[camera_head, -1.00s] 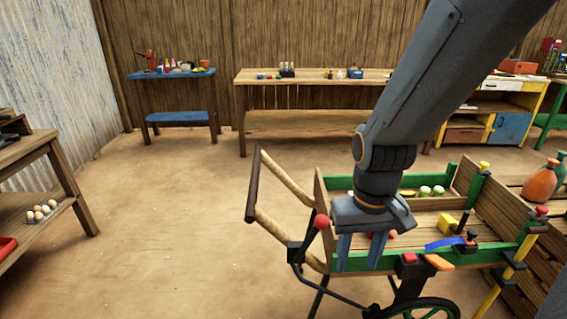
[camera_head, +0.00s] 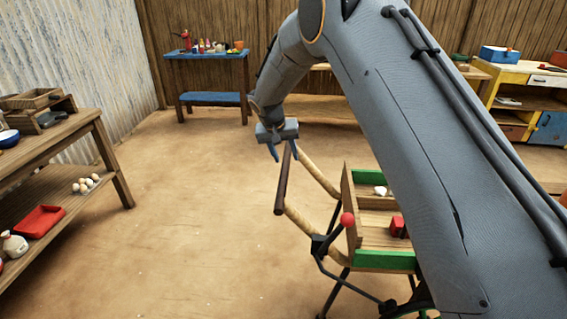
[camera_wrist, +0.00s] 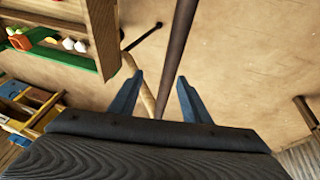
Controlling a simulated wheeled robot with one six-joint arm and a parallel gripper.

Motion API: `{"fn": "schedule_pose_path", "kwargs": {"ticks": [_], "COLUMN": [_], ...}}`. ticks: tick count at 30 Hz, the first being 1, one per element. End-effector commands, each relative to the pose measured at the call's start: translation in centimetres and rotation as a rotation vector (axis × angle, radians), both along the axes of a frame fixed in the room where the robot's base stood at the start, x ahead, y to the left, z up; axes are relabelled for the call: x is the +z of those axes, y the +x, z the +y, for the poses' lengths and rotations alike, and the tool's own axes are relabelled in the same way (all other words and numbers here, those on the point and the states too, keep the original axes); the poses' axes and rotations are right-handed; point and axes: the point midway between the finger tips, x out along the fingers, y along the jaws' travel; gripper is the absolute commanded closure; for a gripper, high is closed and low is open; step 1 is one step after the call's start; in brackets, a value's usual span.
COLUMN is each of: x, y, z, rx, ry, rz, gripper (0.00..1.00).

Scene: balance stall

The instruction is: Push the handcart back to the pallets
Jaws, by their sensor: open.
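The wooden handcart (camera_head: 358,240) stands on the dirt floor at centre right, mostly hidden behind my arm. Its dark handle bar (camera_head: 281,192) points left, joined to the cart by two pale wooden shafts. My gripper (camera_head: 284,157) is open at the far end of this bar. In the wrist view, the bar (camera_wrist: 178,48) runs between the two open blue fingers (camera_wrist: 160,76); whether they touch it I cannot tell. The cart body (camera_wrist: 85,30) shows at the upper left there. I cannot make out the pallets behind my arm.
A wooden shelf table (camera_head: 100,125) with eggs and a red tray (camera_head: 40,222) stands at the left. A blue table (camera_head: 207,58) stands at the back, and a yellow cabinet (camera_head: 540,82) at the back right. The floor left of the cart is clear.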

Motion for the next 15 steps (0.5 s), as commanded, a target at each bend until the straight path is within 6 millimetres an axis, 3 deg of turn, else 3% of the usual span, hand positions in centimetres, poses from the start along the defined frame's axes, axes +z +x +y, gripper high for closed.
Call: {"fn": "schedule_pose_path", "kwargs": {"ticks": [5, 15], "x": [-0.6, -4.3], "y": [1.4, 2.9], "z": [2.1, 1.5], "rx": [-0.001, -0.004], "ry": [-0.003, -0.004], "rz": [-0.031, -0.031], "gripper": [0.57, 0.57]}}
